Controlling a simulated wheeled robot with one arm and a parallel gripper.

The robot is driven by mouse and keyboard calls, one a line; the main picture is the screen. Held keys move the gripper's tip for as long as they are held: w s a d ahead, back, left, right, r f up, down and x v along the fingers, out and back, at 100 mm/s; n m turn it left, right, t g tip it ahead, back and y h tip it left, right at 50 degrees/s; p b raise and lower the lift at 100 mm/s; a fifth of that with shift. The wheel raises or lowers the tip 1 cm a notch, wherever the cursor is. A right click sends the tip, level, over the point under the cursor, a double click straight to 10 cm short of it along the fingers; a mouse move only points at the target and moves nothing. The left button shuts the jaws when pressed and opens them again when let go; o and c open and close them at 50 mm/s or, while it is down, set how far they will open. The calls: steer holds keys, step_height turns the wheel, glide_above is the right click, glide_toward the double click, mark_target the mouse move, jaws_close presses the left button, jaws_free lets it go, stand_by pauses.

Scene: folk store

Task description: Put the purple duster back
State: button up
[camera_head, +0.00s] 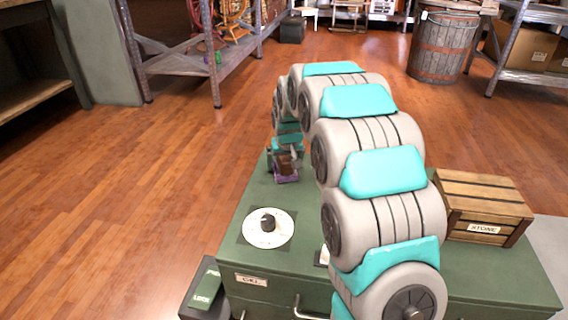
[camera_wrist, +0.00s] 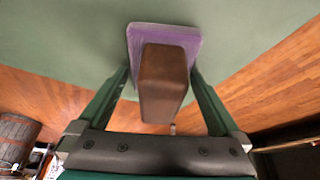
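The purple duster (camera_wrist: 165,32) has a flat purple pad and a brown block handle. In the wrist view the brown handle (camera_wrist: 164,78) points towards my palm, between my two green fingers. In the head view the duster (camera_head: 286,178) shows at the far left end of the green cabinet top, right under my gripper (camera_head: 287,158). My fingers stand apart, with their tips at the sides of the pad. Strips of background show beside the handle. I cannot tell whether the fingertips press on the pad, or whether the duster rests on the cabinet or hangs just above it.
The green cabinet (camera_head: 256,205) carries a white dial plate (camera_head: 268,228) and a wooden crate labelled STONE (camera_head: 484,203). Metal shelving (camera_head: 180,65) stands at the back left, and a wooden barrel (camera_head: 444,47) at the back right. The wooden floor (camera_head: 150,170) at left is clear.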

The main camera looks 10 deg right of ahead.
steer(key=shift+r, duration=0.1)
steer(key=shift+r, duration=0.25)
steer(key=s+p+v, duration=0.1)
steer(key=v, duration=1.1)
steer(key=s+f+g, duration=0.2)
steer(key=s+g, duration=0.1)
steer(key=s, duration=1.9)
steer(key=s+f+g, duration=0.3)
steer(key=s, duration=2)
steer(key=shift+w, duration=0.1)
steer(key=shift+c, duration=0.3)
